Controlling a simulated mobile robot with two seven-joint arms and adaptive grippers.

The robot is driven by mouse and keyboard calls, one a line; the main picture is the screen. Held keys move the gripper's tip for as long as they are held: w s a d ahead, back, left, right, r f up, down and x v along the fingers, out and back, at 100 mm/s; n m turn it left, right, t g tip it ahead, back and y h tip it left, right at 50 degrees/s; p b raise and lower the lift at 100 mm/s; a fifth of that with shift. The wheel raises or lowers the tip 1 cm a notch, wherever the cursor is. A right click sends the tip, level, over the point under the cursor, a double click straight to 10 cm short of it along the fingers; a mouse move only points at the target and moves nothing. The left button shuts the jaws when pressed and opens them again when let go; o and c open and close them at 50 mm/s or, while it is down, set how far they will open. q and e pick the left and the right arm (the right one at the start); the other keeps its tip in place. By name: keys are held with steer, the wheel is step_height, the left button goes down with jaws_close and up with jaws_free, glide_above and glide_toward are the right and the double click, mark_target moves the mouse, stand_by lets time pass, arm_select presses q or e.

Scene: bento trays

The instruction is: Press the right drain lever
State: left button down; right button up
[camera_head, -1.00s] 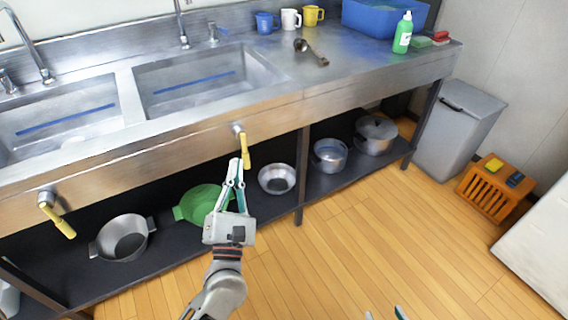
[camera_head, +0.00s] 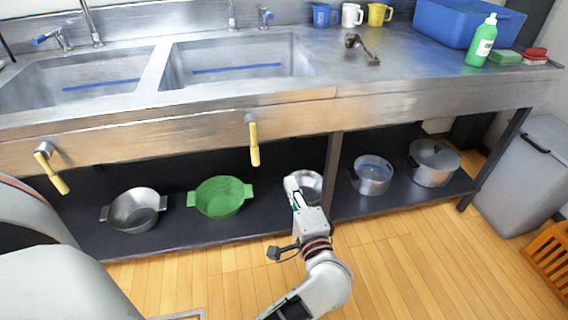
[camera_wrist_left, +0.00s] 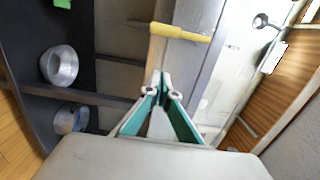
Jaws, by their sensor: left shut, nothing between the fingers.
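The right drain lever (camera_head: 254,145) has a yellow handle and hangs nearly straight down from the counter front below the right sink. The left drain lever (camera_head: 50,172) hangs slanted below the left sink. My left gripper (camera_head: 292,183) is lower and to the right of the right lever in the head view, its fingers pointing at the counter front and apart from the handle. In the left wrist view the fingertips (camera_wrist_left: 160,76) are together and empty, with a yellow lever handle (camera_wrist_left: 180,33) lying across beyond them. My right gripper is not in view.
The shelf below holds a steel pot (camera_head: 135,222), a green colander (camera_head: 220,210), a steel bowl (camera_head: 308,180) partly behind my gripper, and more pots (camera_head: 372,188). A grey bin (camera_head: 530,165) is at right.

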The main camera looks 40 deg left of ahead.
mark_target(254, 142)
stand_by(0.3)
arm_select(q)
steer(key=w+a, duration=0.3)
steer(key=a, duration=0.8)
steer(key=shift+w, duration=0.3)
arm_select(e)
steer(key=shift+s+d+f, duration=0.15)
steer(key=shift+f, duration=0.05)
arm_select(q)
steer(key=shift+a, duration=0.15)
